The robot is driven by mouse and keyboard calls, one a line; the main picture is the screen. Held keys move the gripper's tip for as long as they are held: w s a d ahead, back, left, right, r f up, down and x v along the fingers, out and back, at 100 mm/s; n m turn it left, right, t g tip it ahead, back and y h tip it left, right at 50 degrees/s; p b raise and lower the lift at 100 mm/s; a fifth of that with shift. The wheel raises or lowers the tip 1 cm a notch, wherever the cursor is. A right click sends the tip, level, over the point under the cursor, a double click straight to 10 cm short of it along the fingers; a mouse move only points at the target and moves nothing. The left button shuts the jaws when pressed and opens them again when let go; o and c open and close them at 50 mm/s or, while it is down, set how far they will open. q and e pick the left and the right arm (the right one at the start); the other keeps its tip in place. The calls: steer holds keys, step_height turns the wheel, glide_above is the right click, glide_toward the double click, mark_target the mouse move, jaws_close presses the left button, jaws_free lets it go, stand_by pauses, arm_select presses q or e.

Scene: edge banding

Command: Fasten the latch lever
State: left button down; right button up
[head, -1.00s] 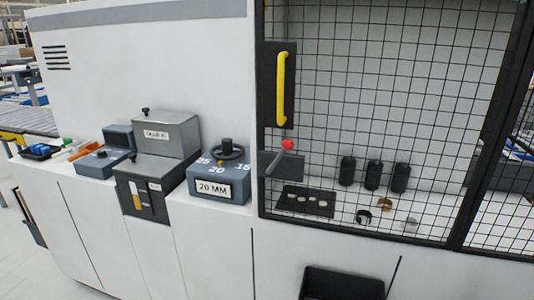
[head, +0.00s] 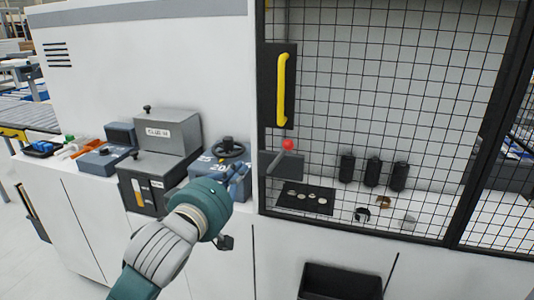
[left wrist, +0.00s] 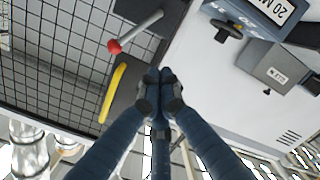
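The latch lever is a grey rod with a red ball knob (head: 288,145), set on a dark grey block (head: 298,165) at the left edge of the mesh door. The rod points up and right, away from the block. In the left wrist view the red knob (left wrist: 114,46) is at upper left. My left gripper (head: 242,172) is in front of the 20 MM unit, left of the lever and apart from it. In the left wrist view its blue fingers (left wrist: 158,90) come together at the tips, with nothing between them. My right gripper is not in view.
A yellow handle (head: 281,90) on a black plate is above the lever. The black mesh door (head: 400,100) has black cylinders (head: 371,172) behind it. A handwheel (head: 228,150) and grey units (head: 165,135) stand on the ledge at left. A black bin (head: 342,281) is below.

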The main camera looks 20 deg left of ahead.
mark_target(280, 156)
arm_select(q)
steer(key=shift+s+d+r+t, duration=0.15)
steer(key=shift+s+r, duration=0.2)
steer(key=shift+r, duration=0.25)
steer(key=shift+s+d+r+t, duration=0.15)
steer(key=shift+s+r, duration=0.15)
steer(key=shift+r, duration=0.25)
steer(key=shift+w+a, duration=0.1)
steer(key=w+d+f+p, duration=0.2)
steer(key=w+d+p, duration=0.1)
steer(key=w, duration=0.7)
steer(key=shift+w+d+f+p, duration=0.25)
steer(key=shift+w+p, duration=0.15)
steer(key=shift+p, duration=0.25)
